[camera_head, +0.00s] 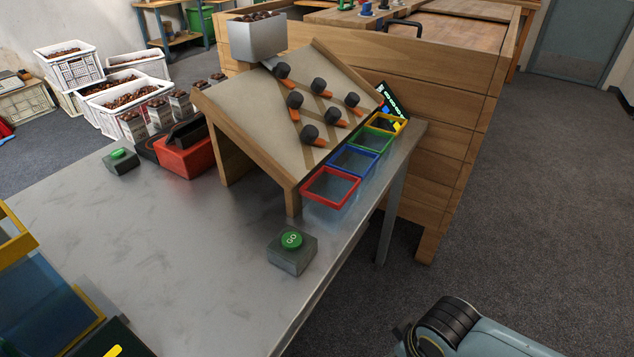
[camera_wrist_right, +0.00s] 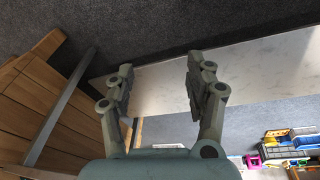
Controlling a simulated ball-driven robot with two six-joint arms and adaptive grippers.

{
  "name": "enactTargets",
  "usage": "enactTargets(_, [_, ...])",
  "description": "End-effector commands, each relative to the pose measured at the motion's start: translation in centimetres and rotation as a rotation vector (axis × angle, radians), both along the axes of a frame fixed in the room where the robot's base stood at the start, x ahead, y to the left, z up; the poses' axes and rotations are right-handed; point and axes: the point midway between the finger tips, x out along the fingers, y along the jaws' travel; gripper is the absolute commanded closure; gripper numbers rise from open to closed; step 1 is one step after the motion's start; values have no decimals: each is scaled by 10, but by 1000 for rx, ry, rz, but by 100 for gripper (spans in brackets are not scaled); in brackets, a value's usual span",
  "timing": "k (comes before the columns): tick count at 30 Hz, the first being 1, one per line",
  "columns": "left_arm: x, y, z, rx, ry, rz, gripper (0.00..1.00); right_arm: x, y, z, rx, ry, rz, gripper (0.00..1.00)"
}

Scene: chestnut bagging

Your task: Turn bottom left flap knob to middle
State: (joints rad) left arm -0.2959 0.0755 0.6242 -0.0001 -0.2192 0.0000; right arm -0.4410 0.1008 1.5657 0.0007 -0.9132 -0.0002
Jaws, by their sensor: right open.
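The sloped board (camera_head: 280,115) carries several black knobs with orange flaps in a triangle. The bottom left flap knob (camera_head: 310,133) is the one nearest the red-rimmed bin (camera_head: 331,187); its orange flap (camera_head: 320,142) points to the lower right in the head view. My right gripper (camera_wrist_right: 160,72) is open and empty in the right wrist view, with floor and the table edge behind it. In the head view my right arm is at the bottom edge, well away from the board, its fingers mostly cut off. My left gripper is in neither view.
Blue, green and yellow bins (camera_head: 353,160) line the board's lower edge. A green GO button (camera_head: 291,240) stands on the metal table (camera_head: 170,250) in front. A grey hopper (camera_head: 257,36) is above the board. A wooden bench (camera_head: 460,120) is behind.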

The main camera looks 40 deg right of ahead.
Motion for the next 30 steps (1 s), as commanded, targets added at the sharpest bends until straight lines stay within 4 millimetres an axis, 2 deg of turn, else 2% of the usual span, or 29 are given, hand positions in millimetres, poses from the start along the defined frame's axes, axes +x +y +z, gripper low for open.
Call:
enactTargets(1, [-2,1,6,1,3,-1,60,9,2,24,0,-14,3,45])
enactTargets(3, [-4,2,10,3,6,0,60,20,4,54,0,-25,7,45])
enactTargets(11, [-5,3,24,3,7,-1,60,51,10,156,5,-68,32,45])
enactTargets(14, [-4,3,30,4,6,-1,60,68,13,200,13,-88,55,45])
enactTargets(16, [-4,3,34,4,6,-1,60,87,13,231,21,-104,87,45])
enactTargets(18, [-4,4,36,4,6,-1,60,104,11,248,28,-107,117,45])
enactTargets(26, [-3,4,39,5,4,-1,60,176,-4,282,54,-119,205,45])
enactTargets(30, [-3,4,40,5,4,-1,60,227,-23,304,71,-128,240,45])
